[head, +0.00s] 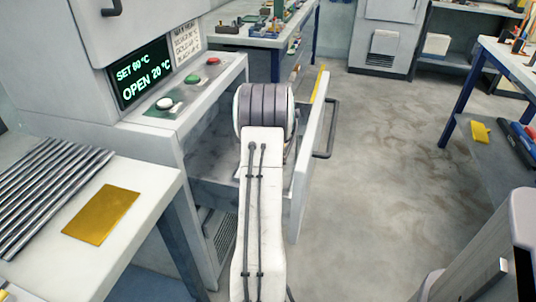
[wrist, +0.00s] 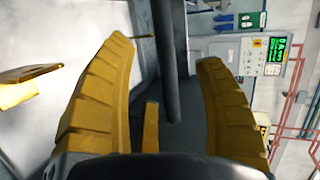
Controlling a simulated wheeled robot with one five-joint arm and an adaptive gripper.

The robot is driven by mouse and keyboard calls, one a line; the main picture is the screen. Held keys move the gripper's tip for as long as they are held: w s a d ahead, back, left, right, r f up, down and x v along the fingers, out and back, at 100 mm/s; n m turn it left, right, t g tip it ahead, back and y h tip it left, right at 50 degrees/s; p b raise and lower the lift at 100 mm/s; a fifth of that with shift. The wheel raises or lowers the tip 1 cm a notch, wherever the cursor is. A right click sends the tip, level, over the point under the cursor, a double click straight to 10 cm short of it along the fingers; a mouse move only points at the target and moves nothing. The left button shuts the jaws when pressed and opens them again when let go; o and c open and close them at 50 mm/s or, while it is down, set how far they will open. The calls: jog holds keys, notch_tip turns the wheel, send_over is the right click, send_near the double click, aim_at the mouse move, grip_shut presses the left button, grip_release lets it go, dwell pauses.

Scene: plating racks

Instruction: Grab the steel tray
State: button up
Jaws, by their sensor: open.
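I cannot make out a steel tray for certain in either view. The grey drawer (head: 301,165) of the oven (head: 195,115) stands pulled out, and my arm hides much of its inside. In the wrist view my gripper (wrist: 165,75) is open, with its two yellow ribbed fingers wide apart. A dark round bar (wrist: 166,55) runs down from the top edge into the space between the fingers. I cannot tell what it belongs to or whether it touches them. In the head view my gripper is hidden behind my arm.
The oven display (head: 140,72) reads "SET 60 °C, OPEN 20 °C". A dark handle (head: 327,135) sticks out from the drawer front. A table (head: 150,185) at left holds a yellow plate (head: 101,214) and several grey rods (head: 50,190). Floor (head: 400,150) to the right is clear.

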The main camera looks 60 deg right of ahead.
jog(key=shift+x, duration=2.7)
